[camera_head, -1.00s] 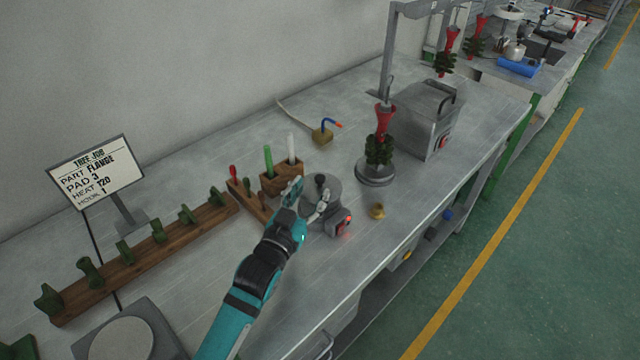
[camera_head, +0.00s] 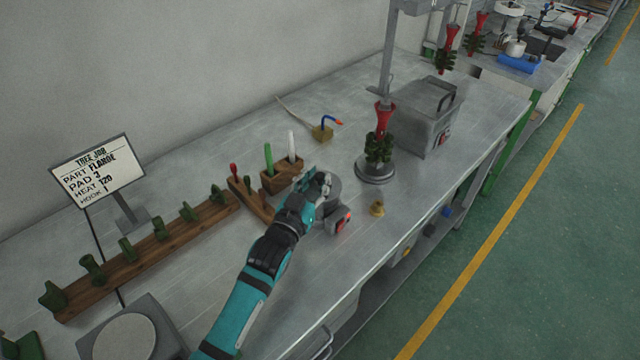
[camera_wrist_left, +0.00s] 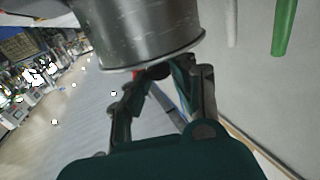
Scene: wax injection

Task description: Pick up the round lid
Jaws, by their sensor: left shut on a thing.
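The round lid (camera_head: 335,188) is a grey disc on top of a small round metal pot (camera_head: 330,218) with a red-lit control box. My left gripper (camera_head: 322,180) is over the lid from the left and hides its dark knob and much of its top in the head view. In the left wrist view the picture is upside down. There the fingers (camera_wrist_left: 158,78) are closed around the dark knob, beside the pot's metal side (camera_wrist_left: 150,35). I cannot see any gap between lid and pot. My right gripper is out of view.
A wooden block (camera_head: 283,176) with green and white sticks stands just behind the pot. A brass piece (camera_head: 377,209) and a red-and-green wax tree on a round base (camera_head: 376,170) stand to the right. A wooden rack (camera_head: 150,255) of green pieces lies left.

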